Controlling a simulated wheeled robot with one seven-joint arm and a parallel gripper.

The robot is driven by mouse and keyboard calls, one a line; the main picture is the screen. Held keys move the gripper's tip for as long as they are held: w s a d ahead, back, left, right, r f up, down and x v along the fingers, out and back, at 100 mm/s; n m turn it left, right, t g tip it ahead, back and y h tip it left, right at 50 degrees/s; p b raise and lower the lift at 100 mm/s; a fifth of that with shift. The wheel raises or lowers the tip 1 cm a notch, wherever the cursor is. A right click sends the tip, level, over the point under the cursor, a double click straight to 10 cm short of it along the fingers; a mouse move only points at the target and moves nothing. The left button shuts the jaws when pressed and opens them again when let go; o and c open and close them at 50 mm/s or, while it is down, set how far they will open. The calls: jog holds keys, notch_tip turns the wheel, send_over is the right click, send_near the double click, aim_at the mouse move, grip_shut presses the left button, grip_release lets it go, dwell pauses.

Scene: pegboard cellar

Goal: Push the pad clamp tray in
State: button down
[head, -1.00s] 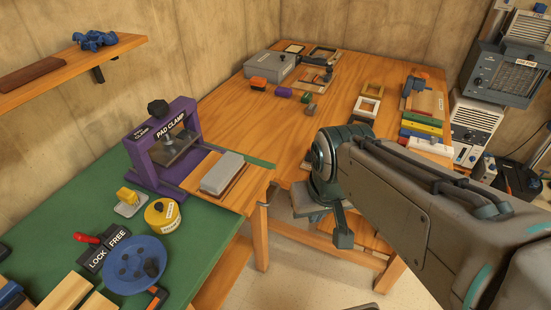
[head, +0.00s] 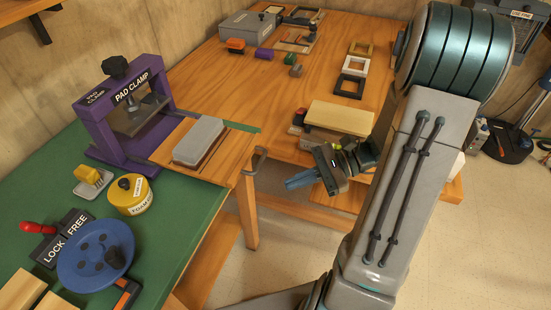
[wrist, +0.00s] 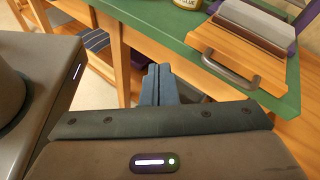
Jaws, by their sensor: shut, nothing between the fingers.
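The purple pad clamp (head: 125,115) stands on the green-topped bench. Its wooden tray (head: 222,168) sticks out of the clamp toward the bench's front edge, with a grey pad (head: 200,141) lying on it. The tray has a dark handle (head: 258,163) on its front end. In the wrist view the tray (wrist: 222,45) and its handle (wrist: 232,72) show at the upper right. My gripper (head: 288,184) is in front of the tray, right of and below the handle, and apart from it. Its blue fingers (wrist: 158,72) are closed together and empty.
A yellow tub (head: 128,197), a blue wheel (head: 95,255) and a lock/free lever block (head: 62,238) sit on the green bench left of the tray. A wooden table with frames and blocks (head: 340,118) stands behind my gripper. Floor is open below the tray front.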

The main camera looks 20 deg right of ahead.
jog(key=w+d+f+m+t+y+b, duration=0.2)
jog(key=w+d+f+m+t+b, duration=0.15)
jog(key=d+f+m+t, duration=0.5)
jog(key=w+a+r+t, duration=0.2)
jog(key=w+a+r, duration=0.2)
jog(key=w+a, duration=0.4)
jog(key=shift+w+a+m, duration=0.35)
jog(key=shift+w+a, duration=0.05)
jog(key=shift+a, duration=0.25)
